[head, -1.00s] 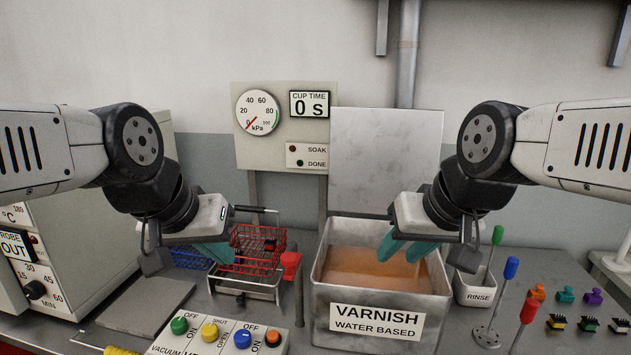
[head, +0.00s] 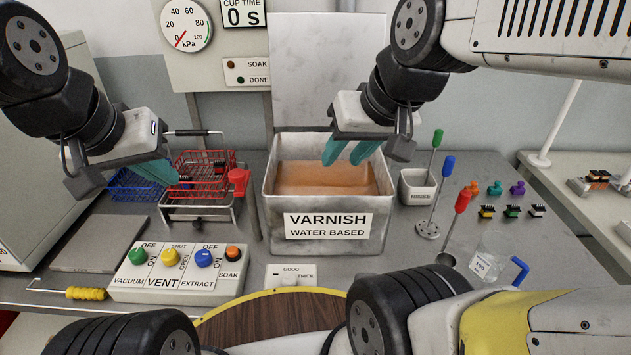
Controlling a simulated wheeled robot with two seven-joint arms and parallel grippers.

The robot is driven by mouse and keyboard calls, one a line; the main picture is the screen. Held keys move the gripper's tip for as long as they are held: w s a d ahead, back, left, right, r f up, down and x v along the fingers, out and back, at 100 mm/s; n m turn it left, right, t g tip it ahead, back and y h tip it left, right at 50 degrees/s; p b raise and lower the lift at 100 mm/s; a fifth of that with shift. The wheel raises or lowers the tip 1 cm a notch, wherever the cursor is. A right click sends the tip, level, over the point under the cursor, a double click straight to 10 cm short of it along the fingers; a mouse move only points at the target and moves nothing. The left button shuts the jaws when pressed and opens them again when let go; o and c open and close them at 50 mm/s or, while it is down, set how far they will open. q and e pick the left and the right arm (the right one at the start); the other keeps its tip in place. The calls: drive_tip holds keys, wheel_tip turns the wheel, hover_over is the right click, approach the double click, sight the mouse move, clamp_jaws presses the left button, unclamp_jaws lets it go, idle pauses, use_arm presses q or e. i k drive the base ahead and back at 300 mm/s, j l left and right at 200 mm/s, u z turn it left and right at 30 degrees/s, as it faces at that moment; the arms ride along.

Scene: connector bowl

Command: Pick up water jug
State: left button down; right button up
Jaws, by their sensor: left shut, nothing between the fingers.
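The water jug (head: 489,257) is a clear vessel with a pale label and a blue handle (head: 520,270). It stands at the right front of the bench, and my arm parts hide some of the area below it. My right gripper (head: 345,153) is over the varnish tank, left of and well away from the jug. Its teal fingers look apart, with nothing seen between them. My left gripper (head: 165,174) is shut and empty by the wire baskets at the left, far from the jug.
The varnish tank (head: 275,222) stands mid-bench. Coloured upright handles (head: 446,166), a rinse cup (head: 417,189) and several small connectors (head: 511,211) lie near the jug. A red basket (head: 205,168) and a switch panel (head: 165,283) are at the left.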

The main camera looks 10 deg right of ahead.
sight(494, 250)
drive_tip(key=z, duration=0.45)
drive_tip(key=k+z, duration=0.1)
drive_tip(key=z, duration=0.4)
drive_tip(key=l+z, duration=0.1)
drive_tip(key=z, duration=0.35)
drive_tip(key=k+z, duration=0.1)
drive_tip(key=z, duration=0.4)
drive_tip(key=l+u, duration=0.25)
drive_tip(key=l, duration=0.25)
drive_tip(key=k+l+u, duration=0.2)
drive_tip(key=l, duration=0.25)
drive_tip(key=l+u, duration=0.25)
drive_tip(key=l, duration=0.25)
drive_tip(key=k+l+u, duration=0.2)
drive_tip(key=l, duration=0.2)
